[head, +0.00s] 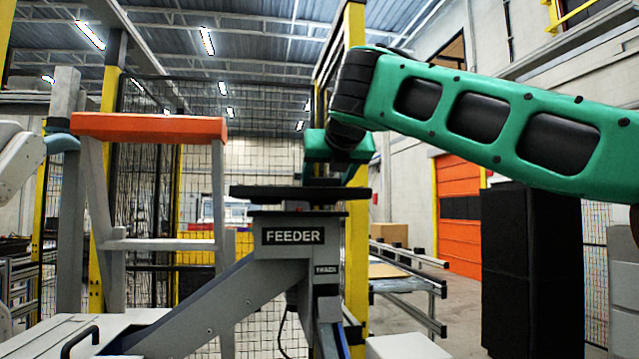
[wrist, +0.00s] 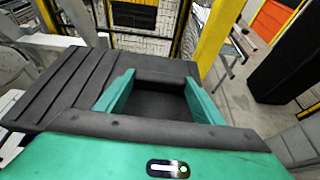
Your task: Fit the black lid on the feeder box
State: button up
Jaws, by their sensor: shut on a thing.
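The grey feeder box (head: 275,252) stands in the middle of the head view, with a white-on-black FEEDER label on its front. The flat black lid (head: 262,193) lies roughly level just over the box top, about centred left to right. A thin gap seems to show between lid and box; whether they touch anywhere I cannot tell. My gripper (head: 325,178) is above the lid, shut on it. In the wrist view, the green fingers of my gripper (wrist: 160,92) stand either side of a dark part, and the ribbed lid (wrist: 68,85) extends left. The box opening is hidden.
An orange-topped grey stand (head: 150,127) is left of the feeder. A yellow post (head: 356,250) and wire fencing stand behind it. A roller conveyor (head: 410,285) and tall black cabinet (head: 532,265) are to the right. A black handle (head: 80,342) is at lower left.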

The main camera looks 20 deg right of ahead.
jog(key=shift+f, duration=0.55)
jog(key=o, duration=1.6)
jog(key=shift+a, duration=0.1)
jog(key=shift+o, duration=0.2)
jog(key=shift+r, duration=0.7)
jog(key=v, duration=1.2)
jog(key=shift+f, duration=0.15)
